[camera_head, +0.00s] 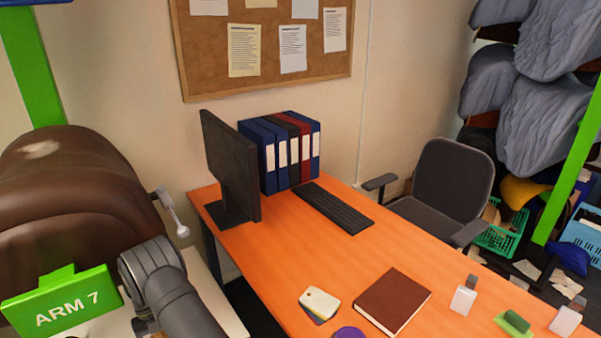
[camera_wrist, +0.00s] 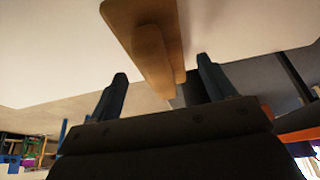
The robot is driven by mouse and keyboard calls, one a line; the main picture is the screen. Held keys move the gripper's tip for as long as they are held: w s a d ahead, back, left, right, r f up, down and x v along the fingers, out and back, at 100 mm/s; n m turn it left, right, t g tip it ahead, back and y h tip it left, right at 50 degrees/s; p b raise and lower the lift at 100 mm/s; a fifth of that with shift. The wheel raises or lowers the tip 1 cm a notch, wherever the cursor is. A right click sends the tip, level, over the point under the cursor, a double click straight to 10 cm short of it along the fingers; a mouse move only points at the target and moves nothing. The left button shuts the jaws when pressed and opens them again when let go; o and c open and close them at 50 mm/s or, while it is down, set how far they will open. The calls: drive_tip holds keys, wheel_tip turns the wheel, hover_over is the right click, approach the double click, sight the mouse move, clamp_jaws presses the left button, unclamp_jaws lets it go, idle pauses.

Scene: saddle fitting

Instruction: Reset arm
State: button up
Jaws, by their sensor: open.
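My gripper (camera_wrist: 161,68) shows in the wrist view with its two dark fingers spread apart. Nothing is clearly held between them. A light brown, wood-like piece (camera_wrist: 140,25) lies beyond the fingers and shows between them. I cannot tell how far away it is or whether a finger touches it. In the head view, a grey jointed arm part (camera_head: 165,285) is at the lower left, beside a green "ARM 7" sign (camera_head: 62,300). The gripper itself is not visible in the head view.
A brown leather saddle-like form (camera_head: 65,190) stands at the left. The orange desk (camera_head: 290,240) holds a monitor (camera_head: 230,165), binders (camera_head: 280,150), a keyboard (camera_head: 335,207), a brown book (camera_head: 392,300) and small items. A chair (camera_head: 450,185) stands behind it.

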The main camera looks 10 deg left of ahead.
drive_tip(key=shift+r, duration=0.75)
drive_tip(key=shift+f, duration=0.1)
